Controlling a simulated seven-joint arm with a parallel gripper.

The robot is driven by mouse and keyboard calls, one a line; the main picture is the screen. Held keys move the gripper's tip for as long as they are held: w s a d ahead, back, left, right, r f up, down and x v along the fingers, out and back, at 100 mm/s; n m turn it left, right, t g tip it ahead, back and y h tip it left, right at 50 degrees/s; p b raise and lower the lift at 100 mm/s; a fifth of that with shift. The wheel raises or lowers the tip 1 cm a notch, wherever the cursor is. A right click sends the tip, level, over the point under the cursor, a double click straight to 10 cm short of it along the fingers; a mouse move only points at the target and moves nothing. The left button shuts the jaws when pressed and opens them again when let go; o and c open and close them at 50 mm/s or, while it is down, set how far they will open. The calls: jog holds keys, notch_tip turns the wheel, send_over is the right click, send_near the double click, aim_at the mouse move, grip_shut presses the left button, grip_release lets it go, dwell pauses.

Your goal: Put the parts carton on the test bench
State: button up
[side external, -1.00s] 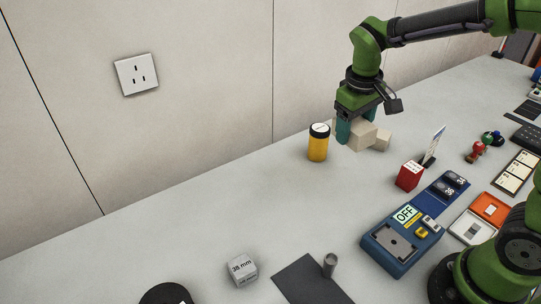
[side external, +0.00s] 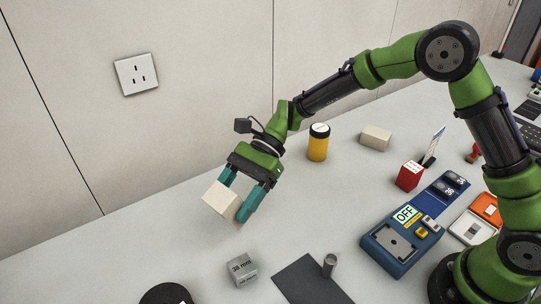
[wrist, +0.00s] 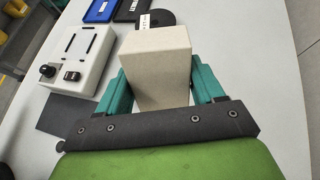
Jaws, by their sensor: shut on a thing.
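A plain beige carton (side external: 222,201) is between the two teal fingers of my gripper (side external: 242,195), which is shut on it. It is tilted and held above the left part of the table in the side view. In the wrist view the carton (wrist: 157,68) fills the space between the fingers (wrist: 163,88). No label shows on its visible faces. A blue unit (side external: 388,262) with an OFF display and a grey recessed plate stands at the right of the side view. No thing is marked as a test bench.
A grey 38 mm block (side external: 242,270) and a dark mat (side external: 305,284) with a metal cylinder (side external: 329,265) lie near the front. A yellow jar (side external: 318,143), a second beige box (side external: 376,137) and a red box (side external: 409,176) stand farther back. A white box (wrist: 80,59) with slots shows in the wrist view.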

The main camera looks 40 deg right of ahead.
jog(key=w+a+f+m+t+y, duration=0.2)
jog(key=w+m+t, duration=0.4)
jog(key=t, duration=0.3)
jog(key=shift+w+a+f+m+y, duration=0.2)
jog(key=shift+a+f+m+y, duration=0.15)
jog(key=shift+a+y, duration=0.7)
jog(key=shift+d+f, duration=0.15)
jog(key=shift+f, duration=3.15)
jog(key=shift+f, duration=0.55)
jog(key=o, duration=1.3)
